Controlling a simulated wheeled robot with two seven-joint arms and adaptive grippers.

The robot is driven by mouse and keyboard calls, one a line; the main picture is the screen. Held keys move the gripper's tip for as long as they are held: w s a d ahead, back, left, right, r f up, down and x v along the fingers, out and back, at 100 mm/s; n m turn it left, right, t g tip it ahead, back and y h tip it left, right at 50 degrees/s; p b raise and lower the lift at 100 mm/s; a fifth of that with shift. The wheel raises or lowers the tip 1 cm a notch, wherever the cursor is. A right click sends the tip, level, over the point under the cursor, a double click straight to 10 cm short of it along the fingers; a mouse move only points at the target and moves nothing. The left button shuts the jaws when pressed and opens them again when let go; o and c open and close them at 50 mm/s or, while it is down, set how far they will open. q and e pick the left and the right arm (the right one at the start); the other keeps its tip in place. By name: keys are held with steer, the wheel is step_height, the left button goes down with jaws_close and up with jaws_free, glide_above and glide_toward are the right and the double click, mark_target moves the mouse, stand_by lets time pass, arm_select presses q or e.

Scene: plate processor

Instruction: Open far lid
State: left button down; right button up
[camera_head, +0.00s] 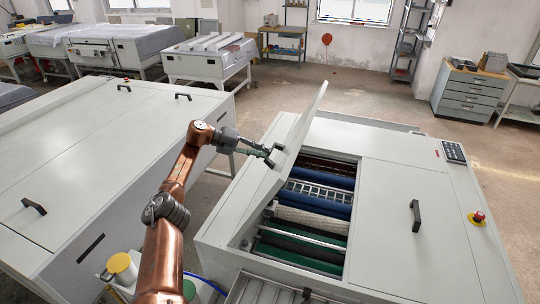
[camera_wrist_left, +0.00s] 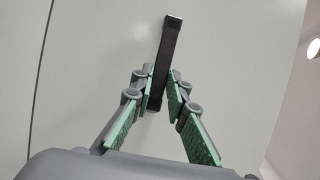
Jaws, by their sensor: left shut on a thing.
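The raised lid (camera_head: 292,145) of the plate processor stands steeply tilted up on the left part of the machine. Blue, white and green rollers (camera_head: 308,212) show in the open bay beneath it. My left gripper (camera_head: 271,154) is at the outer face of this lid, shut on its black handle. In the left wrist view the green-padded fingers (camera_wrist_left: 161,95) close around the lower end of the black handle (camera_wrist_left: 168,50), against the pale lid panel (camera_wrist_left: 230,60). The other lid (camera_head: 390,200) lies closed, with its black handle (camera_head: 416,216) upright. My right gripper is out of view.
A red emergency button (camera_head: 478,217) and a keypad (camera_head: 454,152) sit on the machine's right side. A large white machine (camera_head: 100,150) stands close on the left. A yellow-lidded container (camera_head: 122,267) stands between them. Open floor lies behind.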

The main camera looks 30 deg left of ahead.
arm_select(q)
steer(key=shift+f, duration=0.1)
steer(key=c, duration=1.9)
jaws_free()
steer(key=shift+s, duration=0.15)
steer(key=v, duration=1.2)
steer(key=shift+s+a, duration=0.1)
